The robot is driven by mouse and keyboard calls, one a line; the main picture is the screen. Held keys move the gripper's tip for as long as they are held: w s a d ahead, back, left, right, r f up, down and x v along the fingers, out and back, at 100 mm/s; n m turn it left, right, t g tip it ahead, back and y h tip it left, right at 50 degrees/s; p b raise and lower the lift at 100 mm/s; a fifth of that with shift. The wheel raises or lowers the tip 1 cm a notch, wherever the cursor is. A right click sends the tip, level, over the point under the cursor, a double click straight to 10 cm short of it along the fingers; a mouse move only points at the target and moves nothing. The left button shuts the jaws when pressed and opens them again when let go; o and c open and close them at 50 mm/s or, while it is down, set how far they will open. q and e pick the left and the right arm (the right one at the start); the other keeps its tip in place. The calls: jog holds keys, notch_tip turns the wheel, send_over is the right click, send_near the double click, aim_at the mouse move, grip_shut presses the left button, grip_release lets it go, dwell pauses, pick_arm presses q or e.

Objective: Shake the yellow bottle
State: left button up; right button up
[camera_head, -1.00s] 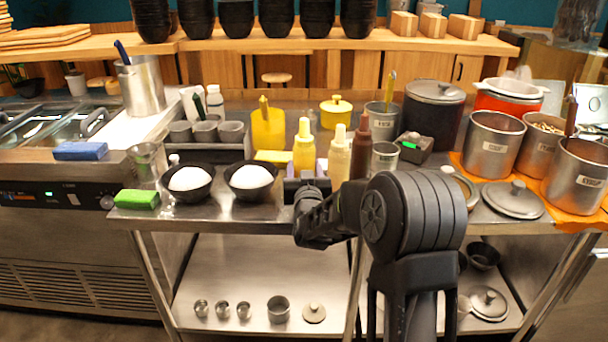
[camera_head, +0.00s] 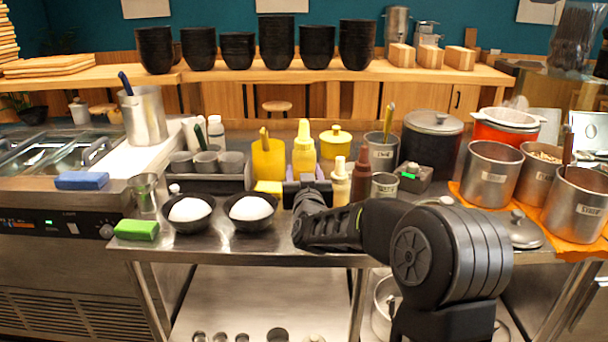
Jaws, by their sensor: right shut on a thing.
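The yellow bottle (camera_head: 304,152) stands upright in the middle of the picture, its pale nozzle pointing up. My right gripper (camera_head: 306,185) is at the bottle's lower part and shut on it; the gripper body hides the bottle's base. The bottle sits higher than the cream bottle (camera_head: 340,184) beside it, and it looks lifted off the counter. My left gripper is not in view.
A brown bottle (camera_head: 360,176) stands right of the cream one. A yellow container (camera_head: 268,160) is close on the left. Two black bowls with white contents (camera_head: 190,211) (camera_head: 251,209) sit at the front left. Steel pots (camera_head: 491,175) fill the right side.

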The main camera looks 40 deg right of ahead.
aim_at(304, 158)
jog(key=o, duration=0.4)
jog(key=c, duration=0.6)
jog(key=shift+r+p, duration=1.55)
jog(key=shift+r, duration=0.55)
jog(key=shift+c, duration=0.2)
